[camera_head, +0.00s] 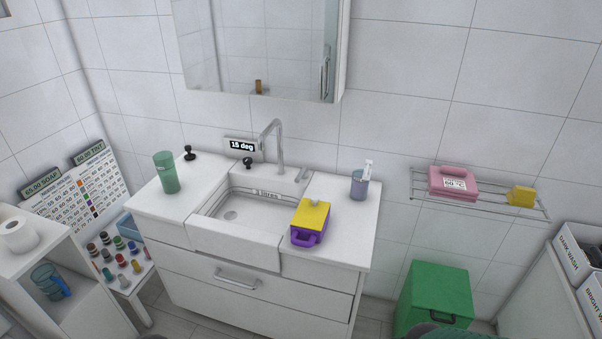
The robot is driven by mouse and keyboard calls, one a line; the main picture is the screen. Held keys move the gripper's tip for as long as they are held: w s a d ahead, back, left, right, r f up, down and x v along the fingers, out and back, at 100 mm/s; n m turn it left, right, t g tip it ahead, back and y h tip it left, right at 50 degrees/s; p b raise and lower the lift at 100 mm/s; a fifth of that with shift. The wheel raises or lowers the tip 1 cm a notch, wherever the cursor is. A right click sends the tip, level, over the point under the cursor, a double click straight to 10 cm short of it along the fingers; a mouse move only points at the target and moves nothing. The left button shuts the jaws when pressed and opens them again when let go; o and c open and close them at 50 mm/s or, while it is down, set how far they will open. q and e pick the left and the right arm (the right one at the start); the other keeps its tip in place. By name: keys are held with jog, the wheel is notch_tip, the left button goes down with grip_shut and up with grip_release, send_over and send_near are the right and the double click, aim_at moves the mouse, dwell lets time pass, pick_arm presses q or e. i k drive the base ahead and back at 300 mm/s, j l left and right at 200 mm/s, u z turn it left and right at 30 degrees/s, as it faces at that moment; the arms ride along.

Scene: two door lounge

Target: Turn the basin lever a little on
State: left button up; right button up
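The white basin (232,231) is set into the vanity counter and carries a label that seems to read "3 litres". A chrome tap (279,150) rises at its back edge, its spout bent to the left. A small chrome lever (302,175) appears to sit just right of the tap's foot; its exact angle is too small to tell. A small display (242,145) left of the tap reads "15 deg". A black knob (247,162) sits below the display. No water stream is visible. Neither of my grippers is in view.
A purple container with a yellow top (313,215) stands at the basin's right edge. A green cup (166,173) and another black knob (190,153) are on the left counter. A green bin (435,295) stands on the floor.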

aim_at(301, 177)
jog(key=i+j, duration=1.3)
jog(key=j, duration=0.2)
jog(key=i+j+z, duration=0.1)
jog(key=i+j, duration=0.55)
jog(key=j, duration=0.1)
